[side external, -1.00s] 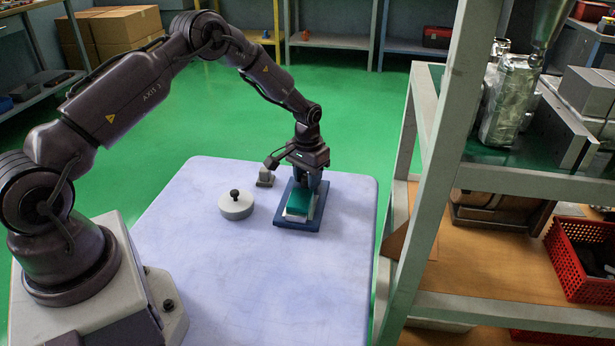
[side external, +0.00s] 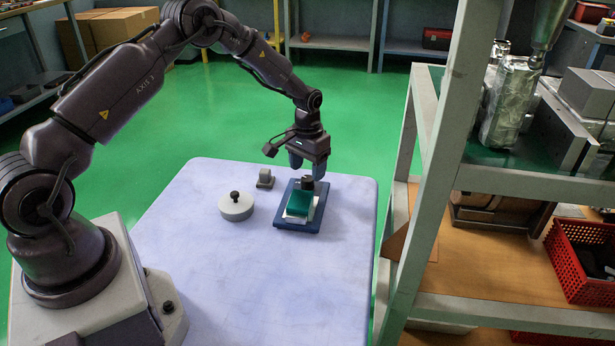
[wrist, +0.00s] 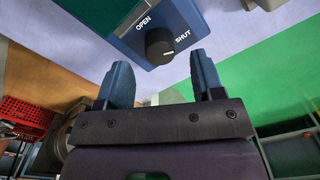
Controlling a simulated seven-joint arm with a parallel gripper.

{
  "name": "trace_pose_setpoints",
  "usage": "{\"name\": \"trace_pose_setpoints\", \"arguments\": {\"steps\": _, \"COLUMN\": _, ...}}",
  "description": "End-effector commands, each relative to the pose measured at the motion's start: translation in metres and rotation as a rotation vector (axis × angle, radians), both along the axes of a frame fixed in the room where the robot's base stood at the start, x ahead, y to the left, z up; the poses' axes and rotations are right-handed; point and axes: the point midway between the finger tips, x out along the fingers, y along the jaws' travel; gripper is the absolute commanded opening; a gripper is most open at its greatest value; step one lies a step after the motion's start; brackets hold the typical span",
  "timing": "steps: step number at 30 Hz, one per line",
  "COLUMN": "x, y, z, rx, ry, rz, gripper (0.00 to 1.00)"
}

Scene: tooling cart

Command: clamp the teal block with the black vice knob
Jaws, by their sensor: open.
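The teal block (side external: 300,204) lies on a pale plate on the blue vice (side external: 283,222), on the table. The black vice knob (side external: 307,182) stands at the vice's far end. The wrist view shows the knob (wrist: 160,47) between the words OPEN and SHUT, with a small pale mark on its side towards SHUT. My gripper (side external: 308,165) is open and empty, above and behind the knob. In the wrist view its two blue fingers (wrist: 161,62) are spread wide, and the knob shows beyond their tips, apart from them.
A round grey lidded thing with a black top knob (side external: 237,208) stands left of the vice. A small grey item (side external: 265,179) sits behind it. The front of the table (side external: 250,290) is clear. A metal shelf rack (side external: 425,200) rises close on the right.

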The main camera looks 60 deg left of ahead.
Motion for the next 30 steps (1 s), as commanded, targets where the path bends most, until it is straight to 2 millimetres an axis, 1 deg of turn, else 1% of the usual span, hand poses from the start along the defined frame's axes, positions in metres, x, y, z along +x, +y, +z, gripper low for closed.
{"name": "trace_pose_setpoints", "arguments": {"steps": 1, "x": 0.001, "y": 0.000, "z": 0.014, "rx": 0.002, "ry": -0.005, "rz": -0.001, "gripper": 0.61}}
{"name": "trace_pose_setpoints", "arguments": {"steps": 6, "x": 0.001, "y": 0.000, "z": 0.052, "rx": 0.002, "ry": -0.004, "rz": -0.002, "gripper": 0.61}}
{"name": "trace_pose_setpoints", "arguments": {"steps": 9, "x": 0.000, "y": 0.000, "z": 0.070, "rx": 0.002, "ry": -0.003, "rz": -0.002, "gripper": 0.61}}
{"name": "trace_pose_setpoints", "arguments": {"steps": 12, "x": 0.000, "y": 0.000, "z": 0.083, "rx": 0.001, "ry": -0.002, "rz": -0.002, "gripper": 0.61}}
{"name": "trace_pose_setpoints", "arguments": {"steps": 18, "x": 0.000, "y": 0.000, "z": 0.093, "rx": 0.001, "ry": 0.001, "rz": -0.002, "gripper": 0.61}}
{"name": "trace_pose_setpoints", "arguments": {"steps": 26, "x": 0.000, "y": 0.000, "z": 0.093, "rx": 0.001, "ry": 0.001, "rz": 0.000, "gripper": 0.61}}
{"name": "trace_pose_setpoints", "arguments": {"steps": 30, "x": 0.000, "y": 0.000, "z": 0.093, "rx": 0.001, "ry": 0.000, "rz": 0.102, "gripper": 0.61}}
